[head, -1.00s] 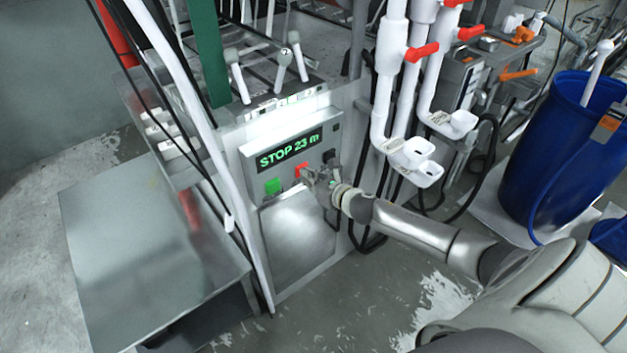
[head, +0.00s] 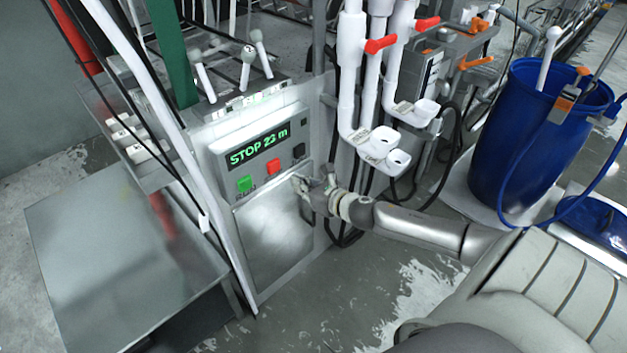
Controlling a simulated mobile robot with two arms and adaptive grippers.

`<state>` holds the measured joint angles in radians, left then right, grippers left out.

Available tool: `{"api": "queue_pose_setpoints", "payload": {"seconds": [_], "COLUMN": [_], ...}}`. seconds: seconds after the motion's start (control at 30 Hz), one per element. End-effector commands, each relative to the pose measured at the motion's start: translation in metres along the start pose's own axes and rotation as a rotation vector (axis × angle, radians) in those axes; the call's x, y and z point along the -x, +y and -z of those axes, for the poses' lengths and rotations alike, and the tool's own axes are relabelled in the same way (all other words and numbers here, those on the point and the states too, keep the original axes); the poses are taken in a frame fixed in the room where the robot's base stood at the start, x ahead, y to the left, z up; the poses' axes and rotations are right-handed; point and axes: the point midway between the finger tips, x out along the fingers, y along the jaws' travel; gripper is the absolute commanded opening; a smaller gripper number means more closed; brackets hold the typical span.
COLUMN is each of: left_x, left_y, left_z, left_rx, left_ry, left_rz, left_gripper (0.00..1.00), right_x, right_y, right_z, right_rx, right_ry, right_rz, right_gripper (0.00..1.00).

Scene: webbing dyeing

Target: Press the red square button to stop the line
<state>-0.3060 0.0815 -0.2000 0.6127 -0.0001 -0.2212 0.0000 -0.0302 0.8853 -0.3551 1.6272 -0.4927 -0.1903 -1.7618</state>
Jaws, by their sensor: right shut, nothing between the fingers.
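The red square button (head: 273,166) sits on the front of the light grey control box (head: 214,158), under a display (head: 258,147) with green letters reading "STOP 23 m". A green button (head: 244,184) is to its left and a black one (head: 299,151) to its right. My right gripper (head: 299,184) is shut and empty, below and to the right of the red button and apart from it in the picture. The red button is fully visible. My left gripper is not in view.
A bare metal table (head: 110,260) stands at the left. White pipes with red valve handles (head: 380,45) and white cups (head: 383,150) are right of the box. A blue barrel (head: 525,140) stands further right. Levers (head: 248,55) rise above the box.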

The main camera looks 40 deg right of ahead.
Motion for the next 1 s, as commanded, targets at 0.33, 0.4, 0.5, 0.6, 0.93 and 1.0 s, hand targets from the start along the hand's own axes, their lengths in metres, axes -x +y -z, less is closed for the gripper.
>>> {"api": "queue_pose_setpoints", "payload": {"seconds": [0.33, 0.4, 0.5, 0.6, 0.93, 1.0], "left_x": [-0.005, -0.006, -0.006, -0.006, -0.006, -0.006], "left_y": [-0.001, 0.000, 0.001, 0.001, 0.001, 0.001], "left_z": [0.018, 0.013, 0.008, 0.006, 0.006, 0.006], "left_rx": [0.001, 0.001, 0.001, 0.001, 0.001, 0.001], "left_ry": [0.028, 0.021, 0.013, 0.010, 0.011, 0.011], "left_rz": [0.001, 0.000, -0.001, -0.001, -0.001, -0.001], "left_gripper": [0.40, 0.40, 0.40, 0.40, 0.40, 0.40], "right_x": [0.042, 0.046, 0.049, 0.050, 0.050, 0.050], "right_y": [0.000, 0.000, 0.001, 0.001, 0.000, 0.000], "right_z": [0.002, 0.002, 0.001, 0.001, 0.001, 0.001], "right_rx": [0.000, 0.000, 0.000, 0.000, 0.000, 0.000], "right_ry": [0.003, 0.002, 0.002, 0.001, 0.001, 0.001], "right_rz": [0.000, 0.000, -0.001, -0.001, -0.001, -0.001], "right_gripper": [0.00, 0.00, 0.00, 0.00, 0.00, 0.00]}}
